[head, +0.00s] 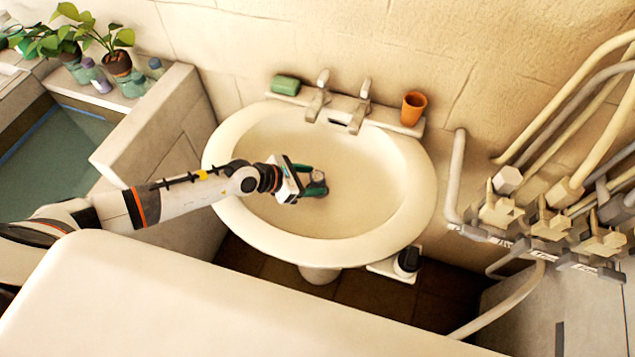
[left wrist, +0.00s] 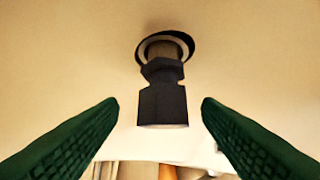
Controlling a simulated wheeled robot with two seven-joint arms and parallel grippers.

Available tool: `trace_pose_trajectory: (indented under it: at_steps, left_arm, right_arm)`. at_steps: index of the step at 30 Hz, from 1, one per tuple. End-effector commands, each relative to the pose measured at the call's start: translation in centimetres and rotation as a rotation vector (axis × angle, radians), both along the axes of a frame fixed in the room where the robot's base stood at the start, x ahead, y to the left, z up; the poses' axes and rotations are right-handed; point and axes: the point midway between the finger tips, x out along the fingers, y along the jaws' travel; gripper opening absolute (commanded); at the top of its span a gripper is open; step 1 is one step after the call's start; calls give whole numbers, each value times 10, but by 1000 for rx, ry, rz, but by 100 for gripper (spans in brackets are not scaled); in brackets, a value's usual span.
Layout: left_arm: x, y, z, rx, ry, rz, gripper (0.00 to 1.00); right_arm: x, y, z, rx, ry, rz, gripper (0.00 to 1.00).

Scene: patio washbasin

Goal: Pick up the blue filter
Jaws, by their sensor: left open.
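My left gripper (head: 318,183) is inside the white washbasin (head: 222,153), low over the bowl. Its two green fingers are open. In the left wrist view the fingers (left wrist: 160,105) stand apart on either side of a dark, nearly black fitting (left wrist: 162,106) with a hexagonal collar, and gaps show on both sides. The fitting's far end meets a dark ring with a pale rim in the basin surface. It may be the filter, but no clear blue shows on it. My right gripper is not in view.
Two taps (head: 319,97) stand on the basin's back ledge, with a green soap bar (head: 286,84) to their left and an orange cup (head: 413,108) to their right. Pipes and valves (head: 550,224) crowd the right. Potted plants (head: 117,63) and bottles stand at upper left.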

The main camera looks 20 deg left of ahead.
Motion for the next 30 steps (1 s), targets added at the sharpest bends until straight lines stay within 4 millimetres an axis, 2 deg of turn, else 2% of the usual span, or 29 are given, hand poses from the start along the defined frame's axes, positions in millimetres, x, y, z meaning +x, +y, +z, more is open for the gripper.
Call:
trace_pose_trajectory:
  at_steps: [7, 17, 18, 27, 30]
  left_arm:
    - [24, -20, -19, -3, -1, 0, 59]
    - [29, -26, -25, -2, -1, 1, 59]
    - [29, -26, -25, -2, -1, 1, 57]
    - [28, -25, -25, -2, -1, 1, 11]
    - [28, -25, -25, -2, -1, 1, 11]
  right_arm:
    - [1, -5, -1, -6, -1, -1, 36]
    - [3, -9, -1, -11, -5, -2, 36]
    - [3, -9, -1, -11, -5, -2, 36]
    - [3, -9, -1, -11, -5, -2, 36]
    - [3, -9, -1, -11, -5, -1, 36]
